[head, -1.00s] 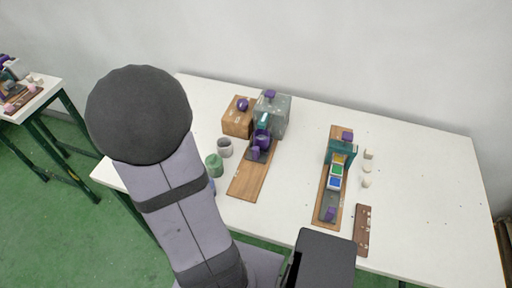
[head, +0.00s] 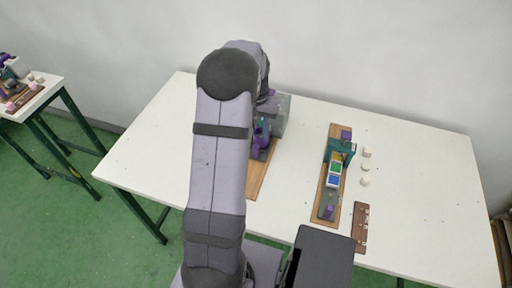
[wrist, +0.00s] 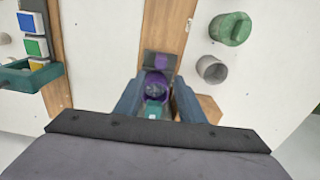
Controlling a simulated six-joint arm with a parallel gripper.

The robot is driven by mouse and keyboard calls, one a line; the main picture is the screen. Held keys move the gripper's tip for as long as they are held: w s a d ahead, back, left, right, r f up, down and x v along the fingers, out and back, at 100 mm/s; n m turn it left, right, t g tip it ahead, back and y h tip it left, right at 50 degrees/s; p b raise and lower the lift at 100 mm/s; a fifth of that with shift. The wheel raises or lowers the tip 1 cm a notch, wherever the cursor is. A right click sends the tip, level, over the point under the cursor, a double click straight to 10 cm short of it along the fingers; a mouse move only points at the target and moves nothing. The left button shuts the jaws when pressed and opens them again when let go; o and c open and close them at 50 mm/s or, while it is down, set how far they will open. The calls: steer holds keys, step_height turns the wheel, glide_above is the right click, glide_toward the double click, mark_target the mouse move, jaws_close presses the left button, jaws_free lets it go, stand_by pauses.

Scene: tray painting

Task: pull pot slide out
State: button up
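The pot slide is a dark plate with a purple handle (wrist: 160,62) on a wooden board (wrist: 165,25). A purple pot (wrist: 155,84) sits behind the handle, with a teal part (wrist: 153,109) beyond it. In the head view the pot (head: 261,136) shows just right of my arm, in front of a grey box (head: 285,112). My gripper (wrist: 159,78) is open above the slide. Its two fingers show on either side of the pot, with a gap between them. I cannot tell whether they touch anything. My arm hides the gripper's fingers in the head view.
A second wooden board (head: 320,205) to the right carries a teal frame (head: 341,150) and coloured blocks (head: 334,180). A green cup (wrist: 231,29) and a grey cup (wrist: 211,69) stand beside the pot's board. A brown strip (head: 361,225) lies at front right.

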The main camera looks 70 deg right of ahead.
mark_target(256, 147)
steer(key=shift+a+f+m, duration=0.1)
steer(key=shift+a+m, duration=0.2)
steer(key=shift+a, duration=0.2)
steer(key=shift+f+p, duration=1.1)
steer(key=shift+f, duration=2.6)
steer(key=shift+a, duration=0.1)
jaws_close()
